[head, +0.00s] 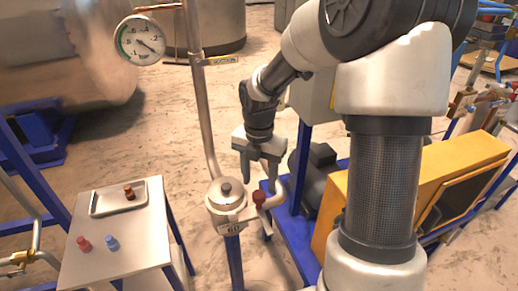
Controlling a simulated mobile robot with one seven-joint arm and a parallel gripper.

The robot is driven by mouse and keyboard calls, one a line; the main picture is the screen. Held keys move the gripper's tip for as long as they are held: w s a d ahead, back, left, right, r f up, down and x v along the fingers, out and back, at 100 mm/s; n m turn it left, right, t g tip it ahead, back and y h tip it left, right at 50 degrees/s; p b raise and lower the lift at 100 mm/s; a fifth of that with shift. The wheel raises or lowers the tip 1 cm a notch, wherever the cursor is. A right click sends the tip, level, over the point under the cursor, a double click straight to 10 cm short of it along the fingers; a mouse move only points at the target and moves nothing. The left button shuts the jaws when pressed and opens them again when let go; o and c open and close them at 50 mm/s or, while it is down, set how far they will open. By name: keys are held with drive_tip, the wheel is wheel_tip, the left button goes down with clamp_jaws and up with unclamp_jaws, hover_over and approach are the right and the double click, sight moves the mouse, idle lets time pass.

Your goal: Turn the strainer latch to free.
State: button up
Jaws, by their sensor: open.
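The strainer (226,208) is a pale round metal pot with a dark-knobbed lid (226,189), on a blue post. A latch with a dark red knob (259,197) sits at its right side, beside a small bracket with a label plate (234,227). My gripper (260,180) points down just above and behind the red knob, its two fingers apart and nothing seen between them. I cannot tell whether a finger touches the knob. The latch's turning position is too small to read.
A small table (130,258) at lower left holds a tray (104,201) with a dark red part, plus a red (84,244) and a blue knob (112,243). A pipe (201,100) with a pressure gauge (141,40) rises behind the strainer. A yellow cabinet (435,172) stands right.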

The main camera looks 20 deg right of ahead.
wheel_tip(320, 180, up, 12)
drive_tip(key=shift+r, duration=0.25)
